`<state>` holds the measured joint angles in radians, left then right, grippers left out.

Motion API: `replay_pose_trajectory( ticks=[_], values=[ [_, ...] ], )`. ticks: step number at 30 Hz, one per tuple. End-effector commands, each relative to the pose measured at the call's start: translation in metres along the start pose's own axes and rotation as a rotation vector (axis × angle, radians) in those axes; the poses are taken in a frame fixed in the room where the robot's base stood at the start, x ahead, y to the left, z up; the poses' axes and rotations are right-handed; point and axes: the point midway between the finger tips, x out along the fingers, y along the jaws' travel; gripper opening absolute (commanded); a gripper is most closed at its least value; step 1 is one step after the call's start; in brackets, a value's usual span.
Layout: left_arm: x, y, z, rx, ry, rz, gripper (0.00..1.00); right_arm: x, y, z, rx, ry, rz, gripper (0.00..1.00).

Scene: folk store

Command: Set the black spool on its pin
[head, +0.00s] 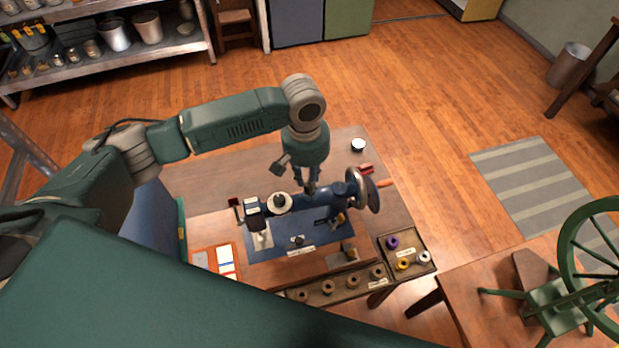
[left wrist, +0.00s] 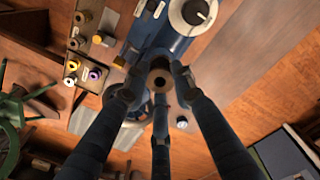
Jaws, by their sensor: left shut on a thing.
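My left gripper (head: 309,184) points down over the top of the dark blue sewing machine (head: 312,203), between its front end and its handwheel (head: 364,190). In the left wrist view the fingers (left wrist: 160,82) are shut around a small spool (left wrist: 160,77). Its round brown end with a dark centre hole faces the camera. Its thread is mostly hidden, so I take it for the black spool. The sewing machine (left wrist: 172,40) lies just beyond it. I cannot make out the pin, nor whether the spool touches it. My right gripper is not in view.
A white dial with a black knob (head: 279,201) sits on the machine, left of the gripper. A tray with purple, yellow and pale spools (head: 425,240) and a row of brown spools (head: 328,287) lie in front. A small white-topped jar (head: 358,145) stands behind.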

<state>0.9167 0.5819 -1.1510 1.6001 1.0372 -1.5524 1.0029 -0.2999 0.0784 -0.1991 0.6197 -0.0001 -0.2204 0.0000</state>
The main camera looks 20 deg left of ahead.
Motion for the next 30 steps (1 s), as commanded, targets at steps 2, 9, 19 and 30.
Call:
replay_pose_trajectory(
  ticks=[2, 9, 19, 30],
  values=[
    [0.001, 0.000, 0.000, 0.000, -0.001, 0.000, 0.12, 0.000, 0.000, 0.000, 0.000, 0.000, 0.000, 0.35],
    [0.008, 0.000, 0.001, -0.001, -0.002, 0.000, 0.12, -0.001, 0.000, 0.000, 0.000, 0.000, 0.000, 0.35],
    [0.015, -0.001, 0.000, -0.001, 0.000, 0.000, 0.12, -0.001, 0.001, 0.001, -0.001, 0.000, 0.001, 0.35],
    [0.015, -0.001, 0.001, 0.000, 0.000, 0.000, 0.47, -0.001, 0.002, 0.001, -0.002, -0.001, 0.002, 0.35]
  ],
)
